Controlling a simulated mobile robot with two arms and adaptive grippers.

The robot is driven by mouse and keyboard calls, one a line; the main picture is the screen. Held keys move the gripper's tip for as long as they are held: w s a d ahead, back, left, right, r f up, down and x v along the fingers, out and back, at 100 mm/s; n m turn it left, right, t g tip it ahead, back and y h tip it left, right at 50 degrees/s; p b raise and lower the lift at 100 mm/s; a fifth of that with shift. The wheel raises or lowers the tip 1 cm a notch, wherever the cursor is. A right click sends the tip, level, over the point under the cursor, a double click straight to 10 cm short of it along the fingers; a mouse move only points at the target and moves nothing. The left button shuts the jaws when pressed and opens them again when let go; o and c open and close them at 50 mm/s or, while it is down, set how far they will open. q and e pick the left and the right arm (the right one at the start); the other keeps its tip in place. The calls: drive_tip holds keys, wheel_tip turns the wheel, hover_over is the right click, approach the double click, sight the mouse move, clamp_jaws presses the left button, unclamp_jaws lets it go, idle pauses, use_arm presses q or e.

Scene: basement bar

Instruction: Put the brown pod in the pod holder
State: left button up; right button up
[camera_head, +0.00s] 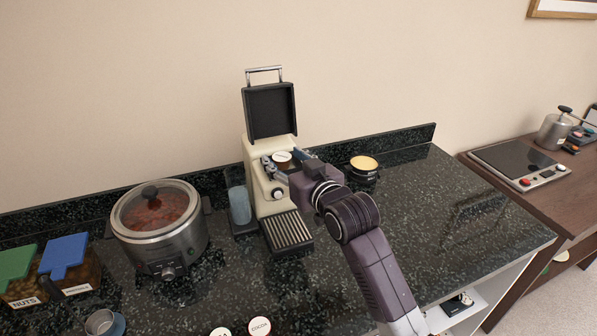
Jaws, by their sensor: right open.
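The cream coffee machine (257,178) stands on the counter with its black lid (270,110) raised. The brown pod (283,158), with a pale disc on top, shows at the machine's upper opening, where the pod holder is; the holder itself is mostly hidden. The pod looks upright and at or in the opening, but how deep it sits I cannot tell. My right gripper (284,166) is open, with its fingers on either side of the pod. Whether they touch it is unclear. My left gripper is not in view.
A slow cooker (160,229) stands left of the machine, beside bins with green and blue lids (64,253). Lidded pods (260,327) lie at the near edge. A small black pot (363,170) is behind my right arm. The counter's right side is clear.

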drive_tip(key=b+v, duration=0.2)
drive_tip(key=v, duration=0.8)
drive_tip(key=shift+s+d, duration=0.15)
drive_tip(key=shift+s, duration=0.1)
